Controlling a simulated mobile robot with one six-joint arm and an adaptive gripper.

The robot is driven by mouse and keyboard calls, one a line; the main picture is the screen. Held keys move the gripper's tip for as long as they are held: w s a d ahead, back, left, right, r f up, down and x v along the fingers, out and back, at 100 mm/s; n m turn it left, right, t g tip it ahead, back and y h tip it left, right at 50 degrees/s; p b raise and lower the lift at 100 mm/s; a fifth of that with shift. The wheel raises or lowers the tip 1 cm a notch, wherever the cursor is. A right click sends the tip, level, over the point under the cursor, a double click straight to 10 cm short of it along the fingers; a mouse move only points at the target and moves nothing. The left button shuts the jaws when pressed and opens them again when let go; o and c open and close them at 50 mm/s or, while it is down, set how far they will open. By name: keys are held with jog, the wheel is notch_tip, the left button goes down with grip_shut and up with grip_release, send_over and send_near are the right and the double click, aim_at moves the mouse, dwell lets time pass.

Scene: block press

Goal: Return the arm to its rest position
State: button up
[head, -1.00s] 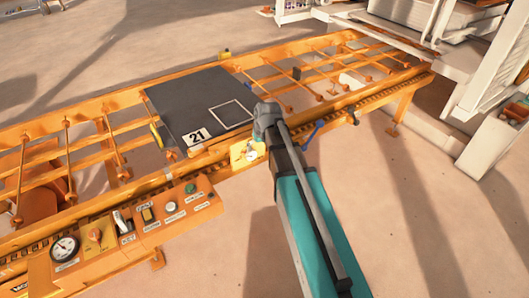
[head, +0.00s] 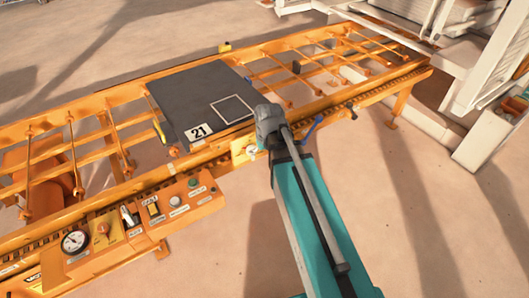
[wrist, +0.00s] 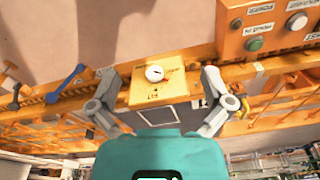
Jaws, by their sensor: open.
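My arm, teal with a grey end (head: 270,122), reaches in from the lower right in the head view and ends at the near rail of the orange frame (head: 340,97). My gripper (wrist: 159,82) shows in the wrist view with its two grey fingers spread wide and nothing between them. Beyond the gap is a yellow box with a white dial (wrist: 155,73); I cannot tell how far off it is. The fingers do not show clearly in the head view.
A dark plate marked 21 (head: 185,95) lies on the frame, left of my arm's end. An orange control panel (head: 135,225) with a gauge and buttons juts from the near side. A blue handle (head: 313,128) is just right of my arm. Bare floor (head: 430,220) lies right.

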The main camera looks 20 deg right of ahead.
jog(key=shift+s, duration=0.1)
dwell(0.3)
jog(key=s+r+m+g+p, duration=0.1)
jog(key=s, duration=0.6)
jog(key=shift+r+h+p, duration=0.3)
jog(key=shift+r+p, duration=0.05)
jog(key=n+t+y+b, duration=0.1)
jog(key=n+t+b, duration=0.25)
jog(key=b, duration=0.75)
send_near(253, 147)
jog(key=shift+s+d+r+t, duration=0.1)
jog(key=shift+s+r+t, duration=0.25)
jog(key=shift+s+r, duration=0.35)
jog(key=shift+w+f, duration=0.1)
jog(key=shift+f, duration=0.1)
jog(key=b+x, duration=1.2)
jog(key=x, duration=0.1)
jog(key=shift+a+f, duration=0.2)
jog(key=shift+a, duration=0.05)
